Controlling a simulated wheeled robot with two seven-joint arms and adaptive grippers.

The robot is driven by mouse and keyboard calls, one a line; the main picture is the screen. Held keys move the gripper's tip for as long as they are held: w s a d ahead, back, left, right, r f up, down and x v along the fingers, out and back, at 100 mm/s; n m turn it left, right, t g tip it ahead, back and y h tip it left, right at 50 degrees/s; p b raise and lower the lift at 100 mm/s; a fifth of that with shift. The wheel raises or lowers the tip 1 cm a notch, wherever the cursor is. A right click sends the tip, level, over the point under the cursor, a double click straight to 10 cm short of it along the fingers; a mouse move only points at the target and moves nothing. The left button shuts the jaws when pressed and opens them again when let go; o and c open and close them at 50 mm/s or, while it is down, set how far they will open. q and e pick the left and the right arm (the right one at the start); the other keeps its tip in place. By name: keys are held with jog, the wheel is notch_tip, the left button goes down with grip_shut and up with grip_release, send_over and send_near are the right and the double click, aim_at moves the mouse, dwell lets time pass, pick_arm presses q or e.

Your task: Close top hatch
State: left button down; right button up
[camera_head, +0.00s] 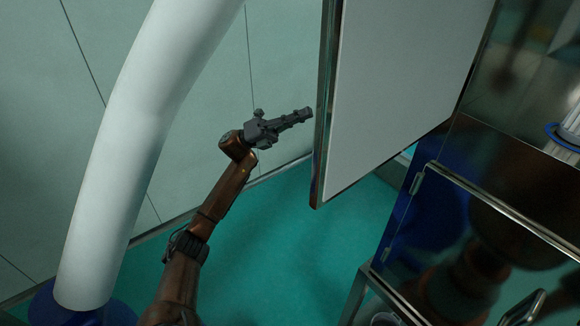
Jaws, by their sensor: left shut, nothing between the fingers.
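The top hatch (405,85) is a pale grey-white panel with a metal edge in the upper middle. It stands swung open to the left of the dark machine body (445,215). My left gripper (308,112) is shut and empty. Its tips are close to the hatch's left metal edge, on the outer side; I cannot tell whether they touch. My right gripper is not in view.
A thick white pipe (130,160) rises at the left from a blue base (75,310). A hinged metal-edged door with a handle (522,308) is at lower right. Green floor (290,235) lies open below the hatch. Pale wall panels stand behind.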

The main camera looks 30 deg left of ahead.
pick_arm(q)
jog(key=s+d+r+m+g+y, duration=0.2)
jog(key=s+d+r+m+g, duration=0.2)
jog(key=s+r+m+g, duration=0.9)
jog(key=s+r+m+y+p, duration=0.1)
jog(key=s+r+m+y, duration=0.2)
jog(key=s, duration=0.6)
jog(key=s+r+m+y+p, duration=0.1)
jog(key=s+r+m+y, duration=0.1)
jog(key=s+y, duration=0.5)
jog(key=s+d+f+h+p, duration=0.1)
jog(key=s+d+p, duration=0.1)
jog(key=d, duration=0.4)
jog(key=s+d+f+h+p, duration=0.1)
jog(key=s+d+f, duration=0.1)
jog(key=s+d, duration=0.3)
jog(key=shift+d+f+p, duration=0.3)
jog(key=shift+d+p, duration=0.1)
jog(key=shift+d, duration=0.75)
